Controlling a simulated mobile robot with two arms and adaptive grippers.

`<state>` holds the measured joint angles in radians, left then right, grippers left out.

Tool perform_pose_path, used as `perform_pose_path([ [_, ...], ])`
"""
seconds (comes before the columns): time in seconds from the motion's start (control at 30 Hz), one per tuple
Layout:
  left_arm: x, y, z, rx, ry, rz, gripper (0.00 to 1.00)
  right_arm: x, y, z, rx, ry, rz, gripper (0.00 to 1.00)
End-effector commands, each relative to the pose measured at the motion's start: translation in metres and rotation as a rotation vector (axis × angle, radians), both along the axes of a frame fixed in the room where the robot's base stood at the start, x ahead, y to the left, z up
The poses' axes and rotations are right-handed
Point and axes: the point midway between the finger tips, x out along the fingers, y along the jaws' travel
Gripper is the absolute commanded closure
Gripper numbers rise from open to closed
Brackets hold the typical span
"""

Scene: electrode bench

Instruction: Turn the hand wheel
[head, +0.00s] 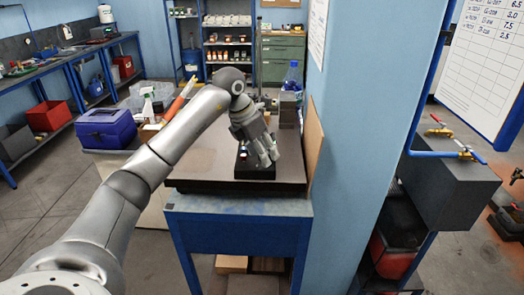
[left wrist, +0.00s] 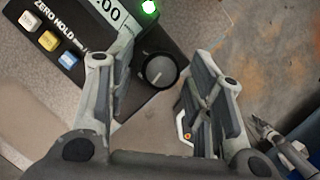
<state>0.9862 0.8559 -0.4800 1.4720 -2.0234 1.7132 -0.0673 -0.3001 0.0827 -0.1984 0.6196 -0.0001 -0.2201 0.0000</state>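A round dark knob (left wrist: 159,71) with a grey face and a pale pointer line shows in the left wrist view. It is the only wheel-like part near my gripper, at the edge of a black instrument (left wrist: 66,45) with a display, a green light and several buttons. My left gripper (left wrist: 157,90) is open, with one finger on each side of the knob and a gap to the right finger. Contact cannot be told. In the head view my left gripper (head: 264,157) is over the black instrument (head: 256,174) and hides most of it. My right gripper is not in view.
The instrument stands on a dark bench top (head: 205,170). A blue wall (head: 360,130) bounds it on the right. A blue box (head: 105,128) and bottles stand at the left, and a blue bottle (head: 292,77) behind. Pliers (left wrist: 285,150) lie at the right in the wrist view.

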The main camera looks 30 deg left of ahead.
Motion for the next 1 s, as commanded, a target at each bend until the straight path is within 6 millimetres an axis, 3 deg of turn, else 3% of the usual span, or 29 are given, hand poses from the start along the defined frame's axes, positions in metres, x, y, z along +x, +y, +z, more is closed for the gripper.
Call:
perform_pose_path([
  [0.37,-0.001,0.001,0.004,0.001,0.000,0.000,0.48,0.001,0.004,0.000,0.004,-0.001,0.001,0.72],
  [0.47,-0.005,0.003,0.015,0.002,-0.003,0.002,0.48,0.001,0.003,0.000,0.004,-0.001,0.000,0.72],
  [0.8,-0.030,0.013,0.081,0.001,-0.005,0.002,0.48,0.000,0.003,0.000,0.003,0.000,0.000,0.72],
  [1.0,-0.040,0.017,0.105,0.001,-0.001,0.000,0.48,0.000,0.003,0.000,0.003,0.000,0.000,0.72],
])
